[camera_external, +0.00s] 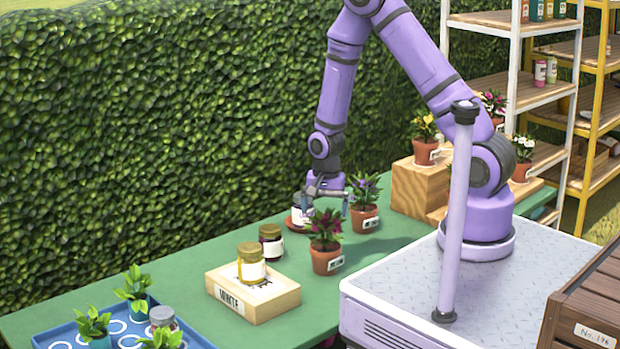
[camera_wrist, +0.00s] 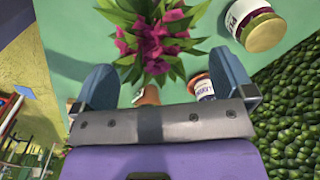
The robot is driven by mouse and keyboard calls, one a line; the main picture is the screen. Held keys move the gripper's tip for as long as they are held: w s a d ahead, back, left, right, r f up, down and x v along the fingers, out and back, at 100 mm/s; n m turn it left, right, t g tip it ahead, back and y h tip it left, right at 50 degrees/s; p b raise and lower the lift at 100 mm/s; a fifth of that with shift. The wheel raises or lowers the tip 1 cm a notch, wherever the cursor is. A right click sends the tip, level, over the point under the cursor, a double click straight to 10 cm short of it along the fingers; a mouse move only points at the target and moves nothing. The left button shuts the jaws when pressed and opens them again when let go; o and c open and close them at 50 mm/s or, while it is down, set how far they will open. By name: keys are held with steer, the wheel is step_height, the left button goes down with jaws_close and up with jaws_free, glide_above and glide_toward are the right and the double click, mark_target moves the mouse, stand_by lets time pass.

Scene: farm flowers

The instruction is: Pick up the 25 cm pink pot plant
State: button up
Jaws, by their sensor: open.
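A pink-flowered plant (camera_external: 325,228) with dark leaves stands upright in a terracotta pot (camera_external: 328,261) on the green table. The label on its pot is too small to read. My gripper (camera_external: 327,203) is open and points down, close above or behind this plant. In the wrist view the pink flowers (camera_wrist: 152,48) show between and beyond the two blue fingers of my gripper (camera_wrist: 163,65). Part of the terracotta pot (camera_wrist: 149,96) shows below them; the rest is hidden. Nothing is visibly held.
A purple-flowered plant (camera_external: 364,190) stands behind right. A jar (camera_external: 299,217) and a dark jar (camera_external: 271,241) are left of the plant. A gold-lidded jar (camera_external: 251,263) stands on a wooden block (camera_external: 277,303). A blue tray (camera_external: 60,338) holds seedlings. A hedge (camera_external: 150,130) runs behind.

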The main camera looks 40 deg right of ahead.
mark_target(325, 256)
steer(key=f, duration=0.3)
steer(key=shift+s+a+f+m, duration=0.15)
steer(key=shift+s+m, duration=0.05)
steer(key=shift+m, duration=0.1)
steer(key=shift+s+f, duration=0.15)
steer(key=shift+f, duration=5.05)
steer(key=c, duration=0.9)
steer(key=shift+r, duration=0.1)
